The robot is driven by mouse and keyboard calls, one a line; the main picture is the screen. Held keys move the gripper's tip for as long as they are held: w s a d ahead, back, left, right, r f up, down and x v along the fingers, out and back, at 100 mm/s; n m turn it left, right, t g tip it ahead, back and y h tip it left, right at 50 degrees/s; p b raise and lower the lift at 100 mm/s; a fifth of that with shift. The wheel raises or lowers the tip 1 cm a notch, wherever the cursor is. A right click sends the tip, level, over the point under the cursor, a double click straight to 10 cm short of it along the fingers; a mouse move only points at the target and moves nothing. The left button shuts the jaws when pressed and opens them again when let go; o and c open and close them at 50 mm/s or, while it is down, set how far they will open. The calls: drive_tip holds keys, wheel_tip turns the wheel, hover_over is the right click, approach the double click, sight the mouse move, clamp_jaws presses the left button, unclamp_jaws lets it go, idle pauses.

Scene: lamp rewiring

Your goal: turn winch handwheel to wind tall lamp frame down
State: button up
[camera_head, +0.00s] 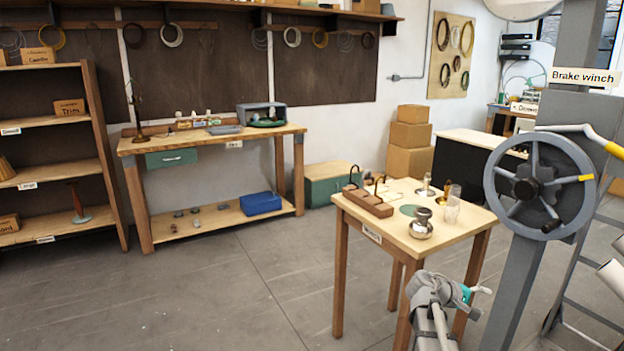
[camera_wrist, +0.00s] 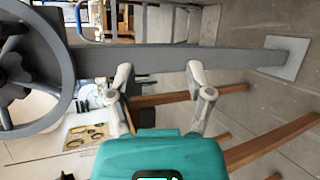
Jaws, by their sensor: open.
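The winch handwheel (camera_head: 527,188) is a grey spoked wheel with a dark hub and a yellow mark on its right rim. It is mounted upright on a grey post (camera_head: 518,285) below a "Brake winch" label (camera_head: 583,77). My gripper (camera_head: 479,302) is low, left of the post and below the wheel, apart from it. In the wrist view my gripper (camera_wrist: 159,80) shows two spread, empty fingers across the grey post. The handwheel (camera_wrist: 62,72) is at the left edge there, partly cut off. I cannot make out the tall lamp frame.
A small wooden table (camera_head: 400,240) with lamp parts stands left of the post, close behind my arm. A ladder-like frame (camera_head: 580,270) stands at right. The floor at left is clear.

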drive_tip(key=s+a+f+m+y, duration=0.1)
drive_tip(key=s+a+f+y, duration=0.3)
drive_tip(key=a, duration=0.8)
drive_tip(key=s+a+f+m+y, duration=0.1)
drive_tip(key=a+f+y, duration=0.35)
drive_tip(key=a, duration=0.65)
drive_tip(key=s+a+f+m+y, duration=0.1)
drive_tip(key=s+a+f+y, duration=0.4)
drive_tip(key=a, duration=0.7)
wheel_tip(320, 180, up, 18)
drive_tip(key=w+p, duration=0.2)
drive_tip(key=p, duration=1.4)
drive_tip(key=shift+d+f+y+p, duration=0.2)
drive_tip(key=shift+d+y+p, duration=0.05)
drive_tip(key=shift+y+p, duration=0.1)
drive_tip(key=shift+w, duration=0.1)
drive_tip(key=shift+c, duration=0.7)
drive_tip(key=shift+d, duration=0.15)
